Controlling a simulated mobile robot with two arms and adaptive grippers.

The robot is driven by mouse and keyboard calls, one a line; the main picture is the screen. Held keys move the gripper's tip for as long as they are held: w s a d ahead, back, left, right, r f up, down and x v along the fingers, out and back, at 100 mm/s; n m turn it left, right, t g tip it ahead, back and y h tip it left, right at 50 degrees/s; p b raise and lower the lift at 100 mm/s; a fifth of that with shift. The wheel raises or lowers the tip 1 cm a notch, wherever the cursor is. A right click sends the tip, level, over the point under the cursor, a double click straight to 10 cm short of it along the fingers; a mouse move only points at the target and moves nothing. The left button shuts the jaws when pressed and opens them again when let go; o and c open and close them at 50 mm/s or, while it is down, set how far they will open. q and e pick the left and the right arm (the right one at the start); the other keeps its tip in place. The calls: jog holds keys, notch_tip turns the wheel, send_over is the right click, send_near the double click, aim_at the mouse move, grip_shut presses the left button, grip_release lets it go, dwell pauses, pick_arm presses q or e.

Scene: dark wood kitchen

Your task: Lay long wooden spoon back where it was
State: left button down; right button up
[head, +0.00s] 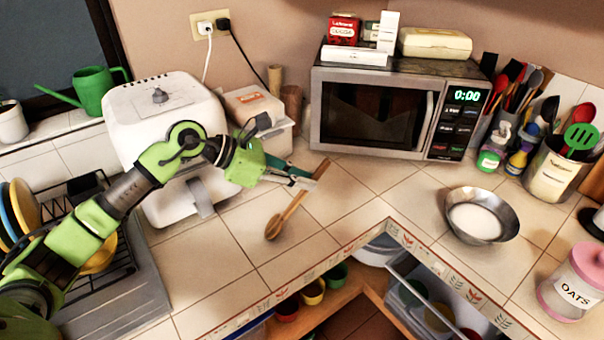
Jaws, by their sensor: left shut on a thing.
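The long wooden spoon (289,214) is held at its handle end by my left gripper (312,179). Its bowl points down and left, over the tiled counter in front of the microwave. The left gripper is shut on the handle, near its upper end. I cannot tell whether the spoon's bowl touches the counter. My right gripper is not in the head view.
The microwave (385,112) stands behind the gripper, and a white appliance (165,110) stands to its left. A metal bowl (456,216) with white contents and utensil holders (552,172) are on the right. The counter's inner edge lies in front; bare tiles surround the spoon.

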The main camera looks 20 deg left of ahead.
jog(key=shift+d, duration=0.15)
pick_arm(q)
jog(key=shift+f, duration=0.2)
jog(key=c, duration=2)
grip_release()
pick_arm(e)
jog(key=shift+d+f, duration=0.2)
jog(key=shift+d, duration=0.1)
pick_arm(q)
jog(key=shift+r, duration=0.1)
